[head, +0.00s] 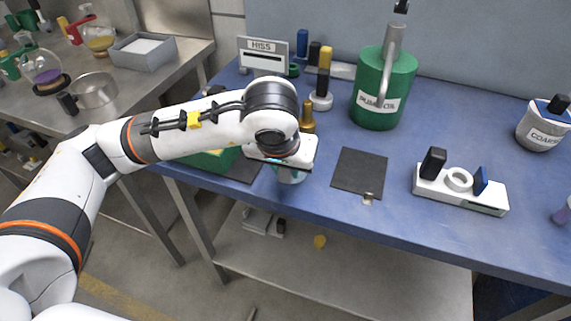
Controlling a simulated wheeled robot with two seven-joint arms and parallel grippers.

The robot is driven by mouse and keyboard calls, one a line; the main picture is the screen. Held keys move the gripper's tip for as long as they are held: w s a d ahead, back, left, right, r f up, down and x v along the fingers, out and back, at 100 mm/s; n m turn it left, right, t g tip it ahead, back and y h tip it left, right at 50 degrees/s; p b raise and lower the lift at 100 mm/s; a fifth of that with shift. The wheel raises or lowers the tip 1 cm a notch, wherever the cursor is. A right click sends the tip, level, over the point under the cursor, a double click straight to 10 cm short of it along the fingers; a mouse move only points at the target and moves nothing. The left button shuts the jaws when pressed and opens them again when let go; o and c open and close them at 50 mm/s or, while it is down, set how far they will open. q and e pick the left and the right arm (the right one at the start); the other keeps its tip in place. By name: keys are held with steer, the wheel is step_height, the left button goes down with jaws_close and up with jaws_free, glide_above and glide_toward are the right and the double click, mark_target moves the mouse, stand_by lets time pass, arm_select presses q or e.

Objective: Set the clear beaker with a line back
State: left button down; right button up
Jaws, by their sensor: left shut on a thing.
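My left gripper (284,163) is over the front edge of the blue bench, pointing down. It is shut on a pale, see-through vessel (291,176), which looks like the clear beaker. The gripper and wrist hide most of it, and I cannot make out a line on it. I cannot tell whether its base touches anything. A bare dark square mat (360,172) lies to the right of the gripper, with a small tag at its front edge. Another dark mat (243,169) shows partly behind the gripper on the left. My right gripper is not in view.
A green can (383,90) stands behind the square mat. A white stand (460,190) with black and blue blocks is to the right. A brass-coloured piece (307,117) stands close behind the gripper. A grey pot (543,127) is at far right. A lower shelf (350,275) lies below the bench.

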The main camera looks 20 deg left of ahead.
arm_select(q)
steer(key=shift+f+b, duration=0.3)
steer(key=c, duration=1.1)
jaws_free()
steer(key=shift+o, duration=0.2)
steer(key=v, duration=1.2)
